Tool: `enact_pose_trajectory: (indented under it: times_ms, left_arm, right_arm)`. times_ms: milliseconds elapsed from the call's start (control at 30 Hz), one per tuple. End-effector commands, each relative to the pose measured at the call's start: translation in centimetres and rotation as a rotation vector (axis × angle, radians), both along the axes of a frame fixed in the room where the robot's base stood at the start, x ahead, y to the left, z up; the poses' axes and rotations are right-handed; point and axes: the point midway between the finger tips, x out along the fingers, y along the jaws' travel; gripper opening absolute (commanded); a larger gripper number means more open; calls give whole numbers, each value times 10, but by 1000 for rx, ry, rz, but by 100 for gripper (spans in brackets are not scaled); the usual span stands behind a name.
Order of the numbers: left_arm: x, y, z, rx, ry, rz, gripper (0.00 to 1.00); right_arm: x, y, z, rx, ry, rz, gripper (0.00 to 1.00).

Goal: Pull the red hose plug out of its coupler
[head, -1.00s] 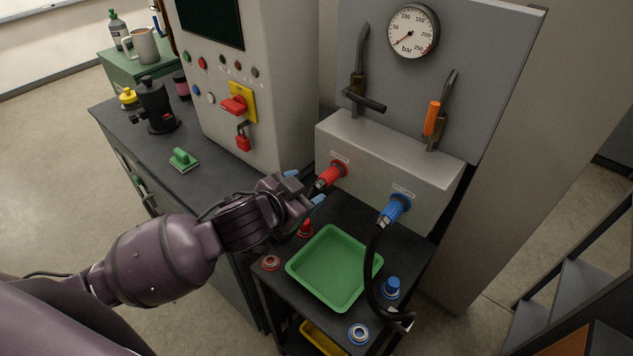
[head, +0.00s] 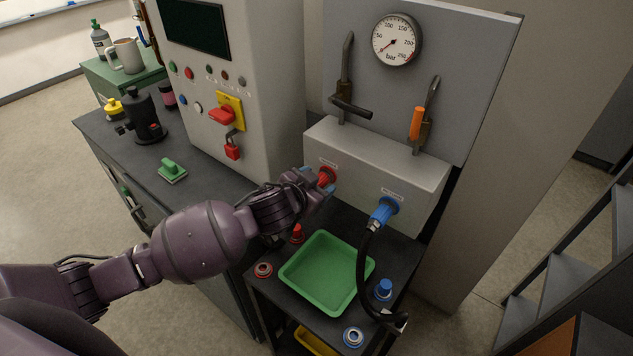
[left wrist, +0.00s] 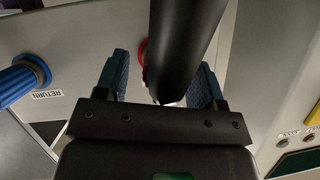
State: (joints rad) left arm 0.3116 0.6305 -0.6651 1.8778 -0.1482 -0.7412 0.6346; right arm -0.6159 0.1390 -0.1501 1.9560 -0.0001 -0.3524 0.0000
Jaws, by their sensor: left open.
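The red hose plug (head: 325,177) sits in its coupler on the left of the grey manifold box (head: 345,152) in the head view, partly hidden by my gripper. My left gripper (head: 314,184) is open at the plug, with its blue fingertips around it. In the left wrist view my left gripper (left wrist: 158,82) has one finger on each side of a thick black hose (left wrist: 185,40). A red rim (left wrist: 142,50) shows behind the hose; the rest of the plug is hidden. I cannot tell whether the fingers touch it. My right gripper is in neither view.
A blue plug (head: 383,212) with a black hose sits in the coupler to the right. Below are a green tray (head: 284,276), a red cap (head: 297,233) and a blue cap (head: 383,289). An orange-handled lever (head: 416,124) stands above the manifold.

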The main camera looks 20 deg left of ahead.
Motion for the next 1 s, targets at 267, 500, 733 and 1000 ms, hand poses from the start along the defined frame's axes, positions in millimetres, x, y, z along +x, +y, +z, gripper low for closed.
enact_pose_trajectory:
  times_ms: [267, 500, 733, 1000]
  left_arm:
    - [3, -1, -1, 0, 0, 0, 63]
    - [3, -1, -1, 0, 0, 0, 37]
    - [3, -1, -1, 0, 0, 0, 30]
    - [3, -1, -1, 0, 0, 0, 12]
  right_arm:
    - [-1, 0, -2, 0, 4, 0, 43]
    - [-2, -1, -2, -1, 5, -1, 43]
    - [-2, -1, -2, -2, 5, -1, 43]
    - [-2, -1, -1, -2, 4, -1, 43]
